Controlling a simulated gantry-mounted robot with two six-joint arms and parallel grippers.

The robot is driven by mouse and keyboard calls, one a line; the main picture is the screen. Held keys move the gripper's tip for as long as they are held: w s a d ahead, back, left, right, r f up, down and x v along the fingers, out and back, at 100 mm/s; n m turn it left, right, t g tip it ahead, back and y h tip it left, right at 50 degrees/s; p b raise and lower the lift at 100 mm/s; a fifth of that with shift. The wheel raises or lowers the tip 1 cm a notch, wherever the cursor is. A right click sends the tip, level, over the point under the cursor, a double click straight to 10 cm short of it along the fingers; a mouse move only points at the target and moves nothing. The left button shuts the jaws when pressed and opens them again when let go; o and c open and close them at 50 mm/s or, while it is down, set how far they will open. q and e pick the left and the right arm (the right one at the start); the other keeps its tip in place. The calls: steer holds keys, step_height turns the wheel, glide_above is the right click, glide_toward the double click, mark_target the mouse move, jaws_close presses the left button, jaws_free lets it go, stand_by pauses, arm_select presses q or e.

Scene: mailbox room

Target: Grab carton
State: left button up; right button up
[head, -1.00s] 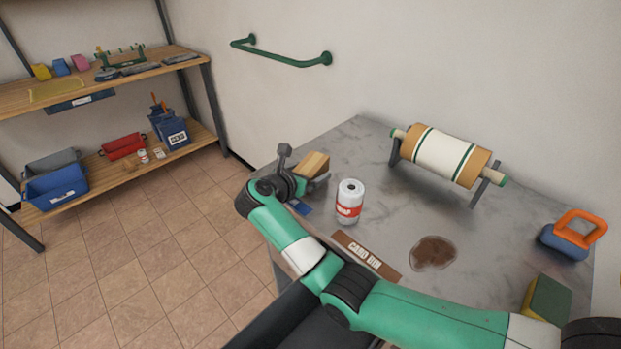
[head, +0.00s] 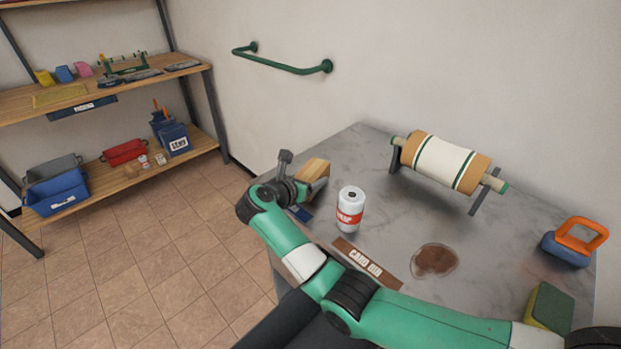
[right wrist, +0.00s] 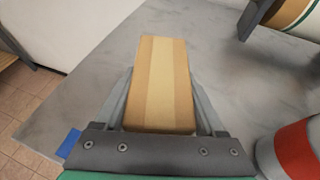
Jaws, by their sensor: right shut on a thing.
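The carton (head: 316,170) is a small tan cardboard box with a paler stripe, at the left end of the grey marble table. In the right wrist view the carton (right wrist: 163,84) sits between the two fingers of my right gripper (right wrist: 163,110). The gripper is shut on it, with a finger against each side. In the head view my right gripper (head: 304,186) is partly hidden behind its own wrist. I cannot tell whether the carton touches the table. My left gripper is not in view.
A white and red can (head: 350,210) stands just right of the gripper. A blue item (head: 301,213) lies under the wrist. A paper roll on a stand (head: 440,162), brown spill (head: 435,261), card bin sign (head: 366,262), sponge (head: 549,306) and orange-handled tool (head: 575,242) are further right.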

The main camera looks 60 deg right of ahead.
mark_target(309, 173)
steer(key=r+p, duration=0.2)
steer(key=r, duration=0.1)
steer(key=r+p, duration=0.1)
steer(key=shift+a+r, duration=0.25)
steer(key=shift+a, duration=0.1)
steer(key=a+r+p, duration=0.1)
steer(key=r, duration=0.1)
steer(key=s+a+r+p, duration=0.1)
steer(key=a+r, duration=0.1)
steer(key=shift+a+r+p, duration=0.1)
steer(key=shift+r+p, duration=0.05)
steer(key=shift+p, duration=0.25)
steer(key=s+a+r+p, duration=0.3)
steer(key=a+r, duration=0.1)
steer(key=a, duration=0.5)
steer(key=shift+a, duration=0.25)
